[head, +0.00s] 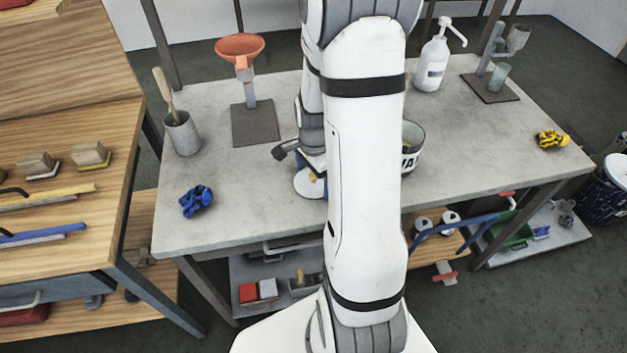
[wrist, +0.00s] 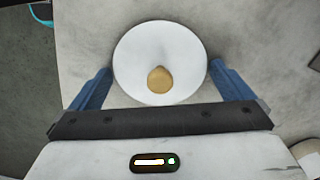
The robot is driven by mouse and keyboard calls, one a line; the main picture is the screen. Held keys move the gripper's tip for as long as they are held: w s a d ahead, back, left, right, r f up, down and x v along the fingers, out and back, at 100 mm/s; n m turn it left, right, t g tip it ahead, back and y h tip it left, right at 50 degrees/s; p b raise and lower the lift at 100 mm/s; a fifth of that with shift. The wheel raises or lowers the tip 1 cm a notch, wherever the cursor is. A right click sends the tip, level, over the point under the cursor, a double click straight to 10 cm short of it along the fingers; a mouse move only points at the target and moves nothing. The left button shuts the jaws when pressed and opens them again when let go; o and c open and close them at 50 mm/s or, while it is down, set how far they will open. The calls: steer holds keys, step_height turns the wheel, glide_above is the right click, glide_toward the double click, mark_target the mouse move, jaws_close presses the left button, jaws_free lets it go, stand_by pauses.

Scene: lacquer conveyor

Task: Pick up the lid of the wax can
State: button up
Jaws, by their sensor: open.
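The lid (wrist: 160,48) is a white disc with a round wooden knob (wrist: 160,80) in its middle. It lies flat on the grey table, apart from the can, and also shows in the head view (head: 308,190), partly covered by my gripper. My gripper (wrist: 159,72) is open above the lid, its blue fingers on either side of the knob and holding nothing. I cannot tell whether the fingertips touch the lid. The wax can (head: 414,158), a white open can with dark letters, stands right of the lid, partly hidden behind my arm.
An orange funnel on a stand (head: 241,46), a grey pot (head: 182,134) and a pump bottle (head: 432,65) stand farther back. The table's front edge is near the lid.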

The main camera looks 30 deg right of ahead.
steer(key=c, duration=0.6)
steer(key=shift+r, duration=0.1)
